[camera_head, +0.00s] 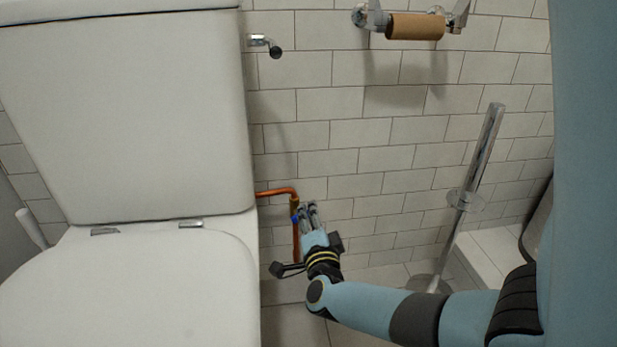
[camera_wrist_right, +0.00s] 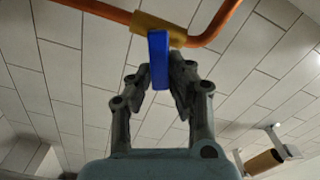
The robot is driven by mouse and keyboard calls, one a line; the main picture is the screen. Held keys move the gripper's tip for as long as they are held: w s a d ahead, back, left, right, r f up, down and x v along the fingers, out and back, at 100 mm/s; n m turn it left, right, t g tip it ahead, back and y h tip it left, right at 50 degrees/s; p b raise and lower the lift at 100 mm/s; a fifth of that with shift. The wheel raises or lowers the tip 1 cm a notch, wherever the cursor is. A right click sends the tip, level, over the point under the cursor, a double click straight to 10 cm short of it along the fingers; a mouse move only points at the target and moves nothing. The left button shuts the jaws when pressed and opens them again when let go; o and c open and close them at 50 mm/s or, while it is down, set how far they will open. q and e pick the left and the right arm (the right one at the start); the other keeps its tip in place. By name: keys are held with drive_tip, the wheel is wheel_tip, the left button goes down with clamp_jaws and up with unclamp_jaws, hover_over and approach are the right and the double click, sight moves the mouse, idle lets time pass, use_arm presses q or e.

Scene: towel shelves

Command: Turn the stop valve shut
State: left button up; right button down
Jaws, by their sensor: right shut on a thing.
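The stop valve sits on a copper pipe beside the toilet. Its blue handle (camera_wrist_right: 159,58) and brass body (camera_wrist_right: 158,29) show clearly in the right wrist view; in the head view the blue handle (camera_head: 294,219) is only a small patch by the pipe. My right gripper (camera_wrist_right: 162,78) has its two fingers on either side of the blue handle and is shut on it. In the head view the right gripper (camera_head: 307,211) reaches the pipe from below, and its fingers partly hide the valve. My left gripper is not in view.
The white toilet and cistern (camera_head: 130,120) stand close on the left. A toilet brush with a long handle (camera_head: 472,180) stands on the right. A cardboard roll (camera_head: 415,26) hangs on a wall holder above. The tiled wall (camera_head: 370,160) is close behind the valve.

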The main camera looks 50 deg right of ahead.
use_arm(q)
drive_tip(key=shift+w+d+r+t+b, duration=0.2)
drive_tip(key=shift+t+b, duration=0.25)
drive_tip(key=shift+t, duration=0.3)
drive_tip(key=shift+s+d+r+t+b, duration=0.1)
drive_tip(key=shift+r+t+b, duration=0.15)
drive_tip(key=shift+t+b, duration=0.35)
use_arm(e)
drive_tip(key=shift+s+f+m, duration=0.1)
drive_tip(key=shift+f+m, duration=0.3)
drive_tip(key=shift+m, duration=0.8)
drive_tip(key=shift+s+f+m, duration=0.1)
drive_tip(key=shift+f+m, duration=0.3)
drive_tip(key=shift+m, duration=0.8)
drive_tip(key=c, duration=1.2)
unclamp_jaws()
drive_tip(key=shift+w+d, duration=0.1)
drive_tip(key=shift+c, duration=0.2)
drive_tip(key=shift+r, duration=0.1)
drive_tip(key=v, duration=1.2)
